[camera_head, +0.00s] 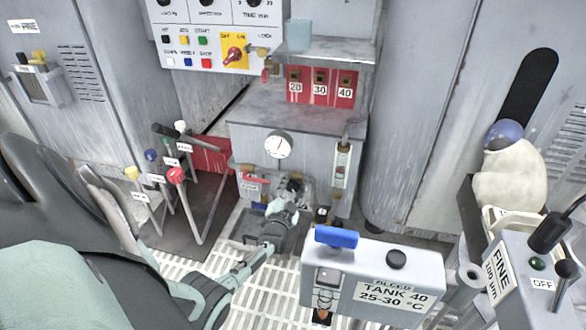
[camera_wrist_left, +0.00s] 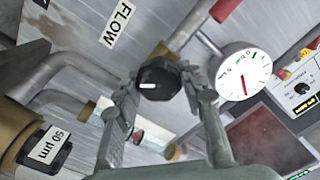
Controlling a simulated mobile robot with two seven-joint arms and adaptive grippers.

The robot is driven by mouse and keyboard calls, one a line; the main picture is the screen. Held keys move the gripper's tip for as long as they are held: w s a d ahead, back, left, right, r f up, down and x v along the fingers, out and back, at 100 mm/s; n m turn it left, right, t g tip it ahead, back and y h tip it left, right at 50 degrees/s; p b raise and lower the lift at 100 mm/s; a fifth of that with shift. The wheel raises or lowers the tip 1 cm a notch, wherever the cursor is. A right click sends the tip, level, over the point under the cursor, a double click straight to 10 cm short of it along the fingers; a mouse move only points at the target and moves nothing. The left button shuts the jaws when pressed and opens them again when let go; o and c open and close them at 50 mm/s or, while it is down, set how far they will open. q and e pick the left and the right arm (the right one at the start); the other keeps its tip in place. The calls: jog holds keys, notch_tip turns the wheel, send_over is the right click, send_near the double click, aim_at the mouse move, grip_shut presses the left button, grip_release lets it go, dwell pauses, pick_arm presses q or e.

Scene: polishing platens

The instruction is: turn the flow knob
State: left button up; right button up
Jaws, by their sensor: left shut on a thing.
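The flow knob is a round black knob (camera_wrist_left: 158,85) with a white pointer mark, seen in the left wrist view near a FLOW label (camera_wrist_left: 116,26). My left gripper (camera_wrist_left: 163,92) is shut on it, one finger on each side. The white pointer points to the left of the picture. In the head view my left gripper (camera_head: 289,194) reaches in from the lower left to the low front of the grey machine, and its fingers largely hide the knob there. My right gripper is in neither view.
A white dial gauge (camera_head: 279,146) sits just above the gripper; it also shows in the left wrist view (camera_wrist_left: 244,73). Several coloured levers (camera_head: 176,176) stand to the left. A TANK 40 box (camera_head: 370,280) with a blue handle stands close in front, right of my forearm.

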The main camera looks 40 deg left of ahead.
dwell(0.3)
pick_arm(q)
jog(key=o, duration=1.2)
jog(key=v, duration=1.2)
